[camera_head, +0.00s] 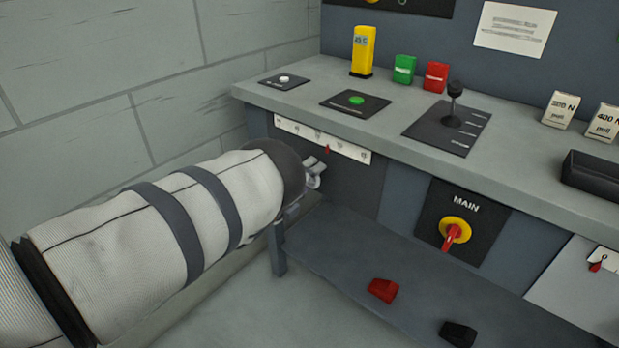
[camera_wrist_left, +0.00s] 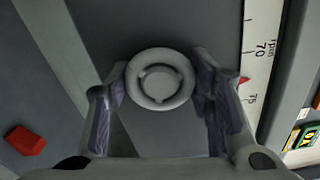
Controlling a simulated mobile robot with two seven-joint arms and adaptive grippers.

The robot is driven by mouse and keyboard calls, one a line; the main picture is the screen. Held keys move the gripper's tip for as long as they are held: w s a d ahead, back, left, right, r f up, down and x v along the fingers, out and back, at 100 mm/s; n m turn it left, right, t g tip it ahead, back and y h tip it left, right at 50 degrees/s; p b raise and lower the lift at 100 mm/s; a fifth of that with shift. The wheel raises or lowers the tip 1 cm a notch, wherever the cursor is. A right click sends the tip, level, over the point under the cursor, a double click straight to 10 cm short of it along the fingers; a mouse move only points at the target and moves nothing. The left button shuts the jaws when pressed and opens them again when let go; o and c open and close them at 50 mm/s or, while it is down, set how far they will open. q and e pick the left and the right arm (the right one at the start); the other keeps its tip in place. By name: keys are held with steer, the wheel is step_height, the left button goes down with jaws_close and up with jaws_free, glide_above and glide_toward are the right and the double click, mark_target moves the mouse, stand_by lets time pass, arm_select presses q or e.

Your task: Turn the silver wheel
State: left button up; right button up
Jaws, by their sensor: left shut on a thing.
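The silver wheel (camera_wrist_left: 160,82) is a round, pale grey ring with a hub, seen face-on in the left wrist view. My left gripper (camera_wrist_left: 160,95) has one finger on each side of its rim and is shut on it. In the head view my left gripper (camera_head: 314,172) is at the front of the bench, below the scale strip, and my arm hides the wheel. A white scale strip (camera_head: 347,149) has a red pointer; in the wrist view the strip (camera_wrist_left: 262,50) shows the pointer between 70 and 75. My right gripper is not in view.
A yellow MAIN switch (camera_head: 443,226) with a red handle is on the front panel to the right. A black lever (camera_head: 454,92) stands on the bench top. A red block (camera_head: 383,290) and a black block (camera_head: 458,333) lie on the lower shelf. A brick wall (camera_head: 90,70) is at left.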

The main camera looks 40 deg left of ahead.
arm_select(q)
steer(key=m, duration=0.4)
steer(key=shift+f+m+b, duration=0.1)
steer(key=shift+m+b, duration=0.2)
steer(key=shift+b, duration=0.05)
steer(key=shift+m+b, duration=0.6)
steer(key=shift+m, duration=1.3)
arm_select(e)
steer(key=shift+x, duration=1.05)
arm_select(q)
steer(key=shift+m, duration=0.3)
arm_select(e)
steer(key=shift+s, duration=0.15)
arm_select(q)
steer(key=o, duration=1.2)
steer(key=s, duration=0.8)
steer(key=s+a, duration=0.1)
steer(key=s, duration=0.3)
